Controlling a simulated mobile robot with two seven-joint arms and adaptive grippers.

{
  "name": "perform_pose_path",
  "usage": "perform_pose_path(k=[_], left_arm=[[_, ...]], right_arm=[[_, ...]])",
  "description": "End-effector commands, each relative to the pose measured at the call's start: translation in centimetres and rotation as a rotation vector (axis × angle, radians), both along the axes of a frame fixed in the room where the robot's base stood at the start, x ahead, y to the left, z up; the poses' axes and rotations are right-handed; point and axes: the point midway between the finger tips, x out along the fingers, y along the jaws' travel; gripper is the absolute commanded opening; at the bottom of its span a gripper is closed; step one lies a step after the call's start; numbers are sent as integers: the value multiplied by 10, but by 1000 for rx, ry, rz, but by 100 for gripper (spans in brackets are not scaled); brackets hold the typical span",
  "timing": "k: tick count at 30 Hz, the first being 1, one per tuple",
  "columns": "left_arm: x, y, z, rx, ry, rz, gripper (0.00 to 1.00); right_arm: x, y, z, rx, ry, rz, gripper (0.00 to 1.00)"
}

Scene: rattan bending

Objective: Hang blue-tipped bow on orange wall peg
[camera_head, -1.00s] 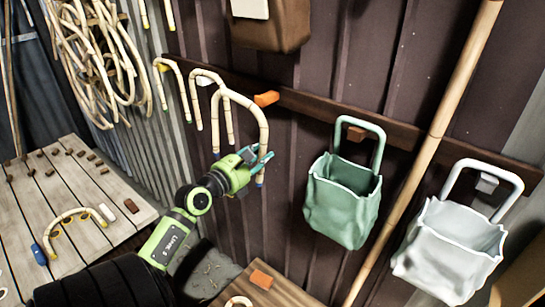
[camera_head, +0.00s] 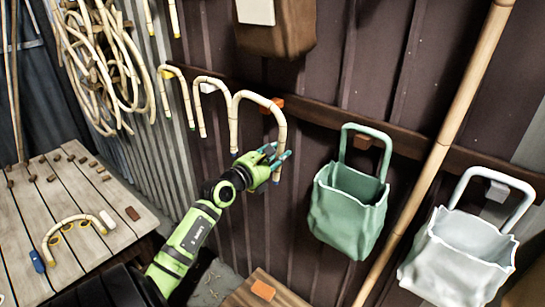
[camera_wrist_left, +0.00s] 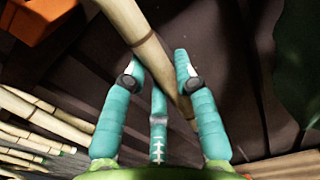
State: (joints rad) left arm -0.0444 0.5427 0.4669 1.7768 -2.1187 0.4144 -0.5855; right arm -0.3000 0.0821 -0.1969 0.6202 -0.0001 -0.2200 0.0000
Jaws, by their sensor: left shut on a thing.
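The blue-tipped bow (camera_head: 253,95) is a pale cane arch held upright, open end down, with a blue tip at the foot of each leg. My left gripper (camera_head: 277,158) is shut on the lower part of its right leg; in the left wrist view the fingers (camera_wrist_left: 157,78) sit around the cane (camera_wrist_left: 150,50). The orange wall peg (camera_head: 278,104) is on the brown rail, partly hidden behind the bow's right shoulder. The peg also shows at the upper left of the left wrist view (camera_wrist_left: 35,18). I cannot tell whether bow and peg touch. My right gripper is not in view.
Two other bows (camera_head: 178,72) (camera_head: 211,83) hang to the left on the rail. A green bag (camera_head: 347,212) and a white bag (camera_head: 457,258) hang to the right. A bamboo pole (camera_head: 440,150) leans between them. A workbench (camera_head: 20,225) stands at the left.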

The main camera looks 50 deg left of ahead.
Motion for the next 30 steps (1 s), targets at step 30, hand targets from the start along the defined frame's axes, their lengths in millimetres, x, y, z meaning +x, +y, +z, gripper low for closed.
perform_pose_path(k=[30], left_arm=[[44, 5, -11, 2, 0, 0, 0]], right_arm=[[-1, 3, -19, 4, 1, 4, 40]])
